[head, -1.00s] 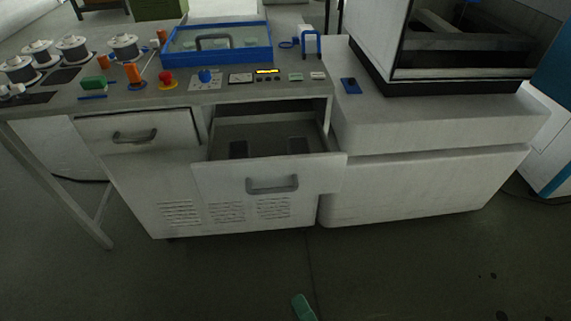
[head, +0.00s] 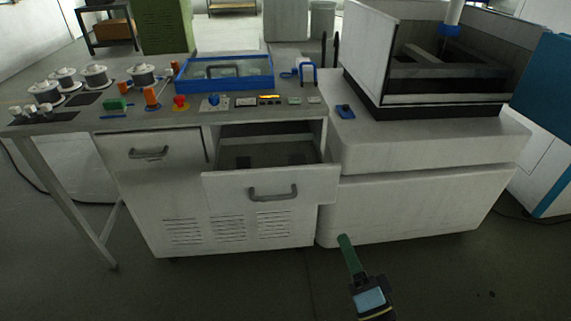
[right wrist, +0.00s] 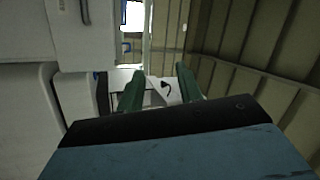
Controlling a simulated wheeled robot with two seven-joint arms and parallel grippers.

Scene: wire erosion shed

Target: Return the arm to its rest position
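My right gripper (head: 346,240) rises from the bottom of the head view, in front of the cabinets and to the right of the open drawer (head: 270,187). It is clear of the drawer handle (head: 273,193). In the right wrist view its two green fingers (right wrist: 160,80) stand apart with nothing gripped between them; only background shows in the gap. My left gripper is in neither view.
The workbench (head: 75,118) carries spools, knobs and a blue-framed tray (head: 180,80). A closed drawer (head: 150,150) is left of the open one. The white machine base (head: 420,150) stands right. Floor in front is clear.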

